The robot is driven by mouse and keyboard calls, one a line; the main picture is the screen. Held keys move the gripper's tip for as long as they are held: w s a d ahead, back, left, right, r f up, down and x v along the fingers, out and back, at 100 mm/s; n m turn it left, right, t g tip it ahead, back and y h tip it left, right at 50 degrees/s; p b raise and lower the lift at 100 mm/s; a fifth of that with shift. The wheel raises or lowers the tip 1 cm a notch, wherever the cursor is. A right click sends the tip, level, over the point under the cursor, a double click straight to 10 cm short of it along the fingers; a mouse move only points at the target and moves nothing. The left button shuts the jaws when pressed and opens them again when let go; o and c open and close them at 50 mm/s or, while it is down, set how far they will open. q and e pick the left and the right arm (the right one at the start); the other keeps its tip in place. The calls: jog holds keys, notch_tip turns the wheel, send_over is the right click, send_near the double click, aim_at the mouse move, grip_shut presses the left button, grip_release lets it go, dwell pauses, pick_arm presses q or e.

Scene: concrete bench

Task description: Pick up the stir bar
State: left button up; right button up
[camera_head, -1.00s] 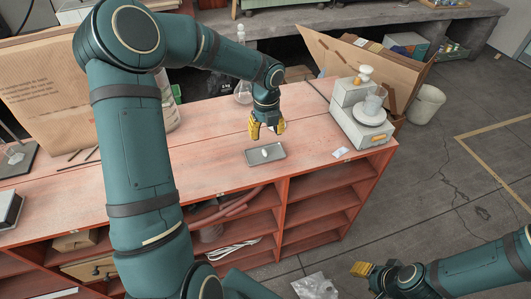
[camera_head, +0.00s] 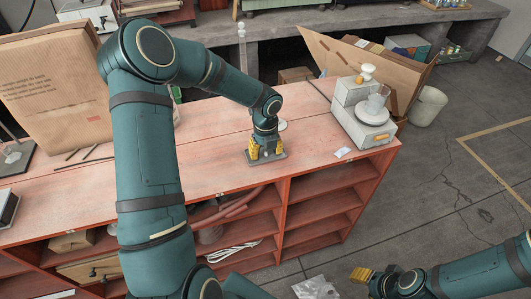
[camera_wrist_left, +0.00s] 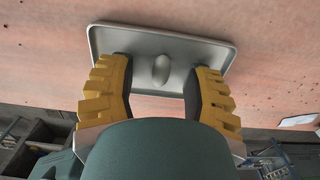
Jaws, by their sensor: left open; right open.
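In the head view my left gripper (camera_head: 265,153) points down at the tray (camera_head: 280,157) and hides the stir bar. Whether the fingers touch the bar or tray I cannot tell. My right gripper (camera_head: 362,274) is open and empty, low at the right, away from the bench.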

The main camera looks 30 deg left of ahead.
aim_at(266, 151)
pick_arm(q)
jog(key=c, duration=0.9)
jog(key=shift+o, duration=0.2)
jog(key=shift+r, duration=0.1)
notch_tip(266, 151, up, 10)
jog(key=p, duration=0.2)
